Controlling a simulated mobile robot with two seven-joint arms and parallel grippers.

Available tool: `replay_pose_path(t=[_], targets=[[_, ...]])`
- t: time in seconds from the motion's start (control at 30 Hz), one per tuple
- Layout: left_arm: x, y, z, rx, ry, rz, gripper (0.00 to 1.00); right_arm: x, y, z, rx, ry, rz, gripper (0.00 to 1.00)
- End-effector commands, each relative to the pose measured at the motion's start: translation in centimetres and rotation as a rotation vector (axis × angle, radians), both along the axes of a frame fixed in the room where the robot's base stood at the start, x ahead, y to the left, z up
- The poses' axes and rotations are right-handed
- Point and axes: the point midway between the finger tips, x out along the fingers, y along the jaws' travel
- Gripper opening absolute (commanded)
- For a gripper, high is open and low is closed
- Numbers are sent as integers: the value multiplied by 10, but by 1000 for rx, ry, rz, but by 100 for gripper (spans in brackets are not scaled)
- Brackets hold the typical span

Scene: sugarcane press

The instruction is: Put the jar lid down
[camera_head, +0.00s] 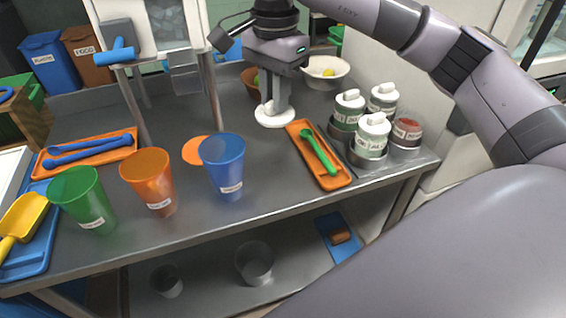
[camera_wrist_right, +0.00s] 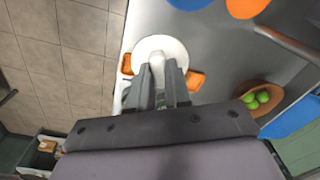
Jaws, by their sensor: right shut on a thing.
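The white round jar lid (camera_head: 275,117) is in my right gripper (camera_head: 275,103), which is shut on its knob. The lid is level, at or just above the grey table (camera_head: 250,195), left of the orange tray with the green spoon; I cannot tell whether it touches the table. In the right wrist view, the lid (camera_wrist_right: 161,45) shows beyond the fingers (camera_wrist_right: 162,75), with the knob between them. An open jar with red contents (camera_head: 407,130) stands at the table's right end, beside several jars with white lids (camera_head: 373,130). My left gripper is not in view.
The orange tray (camera_head: 344,182) with a green spoon (camera_head: 320,153) lies close to the lid. Blue (camera_head: 224,165), orange (camera_head: 148,180) and green (camera_head: 84,200) cups stand along the front. A white bowl (camera_head: 325,72) and a brown bowl (camera_wrist_right: 262,97) are behind.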

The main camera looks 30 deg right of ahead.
Motion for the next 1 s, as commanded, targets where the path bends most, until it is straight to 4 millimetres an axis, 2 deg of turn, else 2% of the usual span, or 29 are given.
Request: replay_pose_path(t=[0.03, 0.2, 0.4, 0.57, 0.9, 1.0], targets=[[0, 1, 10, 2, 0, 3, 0, 3, -7, 11, 5, 7, -106, 0], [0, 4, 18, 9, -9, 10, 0, 10, -25, 22, 10, 21, -380, 0], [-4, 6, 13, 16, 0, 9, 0, 12, -33, 19, 11, 31, -503, 0], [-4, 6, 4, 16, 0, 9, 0, 11, -33, -10, 10, 34, -507, 0], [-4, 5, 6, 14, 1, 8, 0, 11, -33, -97, 8, 33, -505, 0], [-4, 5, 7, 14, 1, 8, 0, 11, -33, -116, 10, 31, -506, 0]])
